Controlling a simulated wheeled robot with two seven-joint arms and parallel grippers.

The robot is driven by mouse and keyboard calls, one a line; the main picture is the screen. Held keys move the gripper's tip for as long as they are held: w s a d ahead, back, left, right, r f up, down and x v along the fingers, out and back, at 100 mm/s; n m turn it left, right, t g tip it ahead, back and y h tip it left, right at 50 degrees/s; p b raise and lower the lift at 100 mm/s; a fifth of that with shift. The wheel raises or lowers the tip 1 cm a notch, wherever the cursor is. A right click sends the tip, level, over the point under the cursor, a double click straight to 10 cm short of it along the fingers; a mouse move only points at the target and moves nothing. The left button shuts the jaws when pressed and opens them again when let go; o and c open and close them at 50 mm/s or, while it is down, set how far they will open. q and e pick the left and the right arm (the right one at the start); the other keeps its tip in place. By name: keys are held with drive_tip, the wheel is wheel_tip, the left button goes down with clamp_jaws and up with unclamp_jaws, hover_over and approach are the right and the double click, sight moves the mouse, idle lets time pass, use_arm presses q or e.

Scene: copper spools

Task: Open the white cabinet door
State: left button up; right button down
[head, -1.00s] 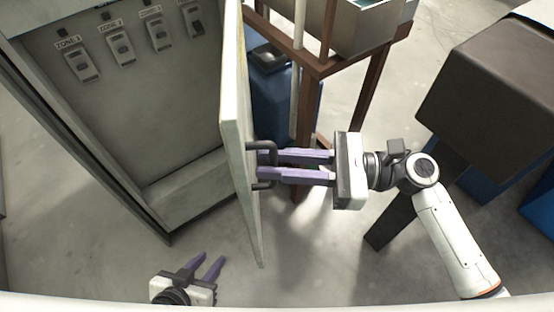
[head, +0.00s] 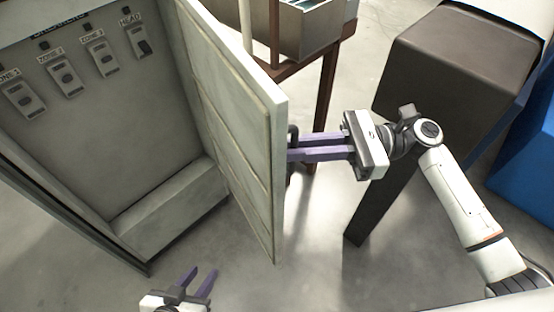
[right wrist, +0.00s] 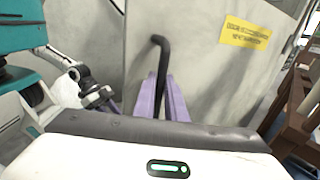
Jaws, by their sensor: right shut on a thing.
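The white cabinet door (head: 225,115) stands open in the head view, swung out to the right of the cabinet (head: 165,220), with its inner face showing. Its dark bar handle (head: 293,134) is on the outer face; it also shows in the right wrist view (right wrist: 162,55). My right gripper (head: 292,151) is shut on the handle; its purple fingers (right wrist: 161,98) lie on either side of the bar in the right wrist view. My left gripper (head: 199,274) is open and empty, low in the head view in front of the cabinet, apart from the door.
Labelled switches (head: 65,78) line the cabinet's back wall. A brown stand with a grey bin (head: 305,28) is behind the door. A dark box-shaped object (head: 450,75) stands right, near a blue object (head: 525,150). Floor (head: 310,245) is clear below my right arm.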

use_arm(q)
drive_tip(key=shift+s+f, duration=0.1)
drive_tip(key=shift+s, duration=0.05)
use_arm(e)
drive_tip(key=shift+w+d+r+t, duration=0.1)
drive_tip(key=shift+w+d+t, duration=0.15)
drive_tip(key=shift+w+t, duration=0.15)
use_arm(q)
drive_tip(key=shift+a, duration=0.1)
use_arm(e)
drive_tip(key=c, duration=2.1)
unclamp_jaws()
use_arm(q)
drive_tip(key=shift+a+f, duration=0.1)
drive_tip(key=shift+a, duration=0.05)
use_arm(e)
drive_tip(key=shift+a, duration=0.1)
